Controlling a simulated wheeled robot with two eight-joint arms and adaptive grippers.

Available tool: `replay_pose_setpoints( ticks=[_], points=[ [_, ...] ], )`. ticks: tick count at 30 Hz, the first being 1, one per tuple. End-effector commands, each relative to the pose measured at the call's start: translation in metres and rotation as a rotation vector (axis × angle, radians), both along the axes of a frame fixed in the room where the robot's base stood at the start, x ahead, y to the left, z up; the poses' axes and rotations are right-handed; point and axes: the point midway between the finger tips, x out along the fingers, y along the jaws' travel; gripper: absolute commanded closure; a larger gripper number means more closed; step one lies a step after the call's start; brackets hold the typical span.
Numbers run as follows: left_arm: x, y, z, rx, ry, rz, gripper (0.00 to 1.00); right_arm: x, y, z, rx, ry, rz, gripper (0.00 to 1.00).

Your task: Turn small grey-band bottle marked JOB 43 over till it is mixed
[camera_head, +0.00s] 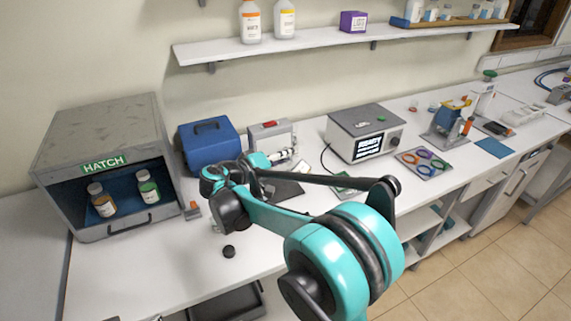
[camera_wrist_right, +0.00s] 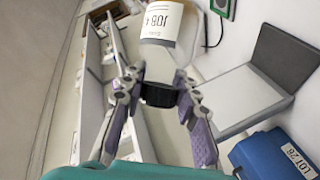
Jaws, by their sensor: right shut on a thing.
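The bottle (camera_wrist_right: 165,25) shows in the right wrist view, with a white body, a label reading "JOB 4" and a dark cap (camera_wrist_right: 158,94). In the head view my right arm reaches over the counter and hides most of the gripper and bottle. My left gripper is in neither view.
The grey HATCH box (camera_head: 100,120) holds two bottles, one tan-banded (camera_head: 103,204) and one green-banded (camera_head: 149,191). A blue case (camera_head: 208,146), a device with a red switch (camera_head: 270,137) and a READY box (camera_head: 366,130) stand along the counter. A small black round piece (camera_head: 228,251) lies in front.

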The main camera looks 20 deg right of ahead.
Motion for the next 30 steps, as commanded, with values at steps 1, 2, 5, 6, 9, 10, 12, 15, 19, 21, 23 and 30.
replay_pose_setpoints(
  ticks=[1,2,5,6,9,10,12,15,19,21,23,30],
  points=[
    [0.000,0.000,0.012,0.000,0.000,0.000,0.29,-0.001,-0.001,0.007,0.056,-0.063,0.000,1.00],
    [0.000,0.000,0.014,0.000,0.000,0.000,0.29,-0.001,-0.001,0.007,0.092,-0.103,-0.002,1.00],
    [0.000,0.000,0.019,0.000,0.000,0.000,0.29,-0.001,-0.001,0.005,0.184,-0.209,0.000,1.00],
    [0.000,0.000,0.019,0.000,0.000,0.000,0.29,-0.001,0.000,0.004,0.207,-0.235,0.000,1.00],
    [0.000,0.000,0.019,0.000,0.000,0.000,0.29,0.000,0.000,0.002,0.231,-0.260,0.001,1.00],
    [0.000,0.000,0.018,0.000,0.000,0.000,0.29,0.000,0.000,0.001,0.231,-0.261,0.000,1.00],
    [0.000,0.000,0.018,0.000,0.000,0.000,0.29,0.000,0.000,0.001,0.230,-0.261,0.000,1.00],
    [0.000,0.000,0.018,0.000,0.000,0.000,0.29,0.000,0.000,0.001,0.232,-0.263,0.000,1.00],
    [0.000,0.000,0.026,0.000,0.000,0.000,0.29,-0.001,-0.001,0.004,0.321,-0.363,0.000,1.00],
    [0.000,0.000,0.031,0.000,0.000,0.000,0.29,-0.002,-0.001,0.004,0.413,-0.468,-0.001,1.00],
    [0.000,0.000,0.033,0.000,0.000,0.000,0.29,-0.002,-0.001,0.004,0.490,-0.554,-0.001,1.00],
    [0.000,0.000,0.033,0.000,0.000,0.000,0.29,0.000,0.000,0.001,0.628,-0.712,0.001,1.00]
  ],
)
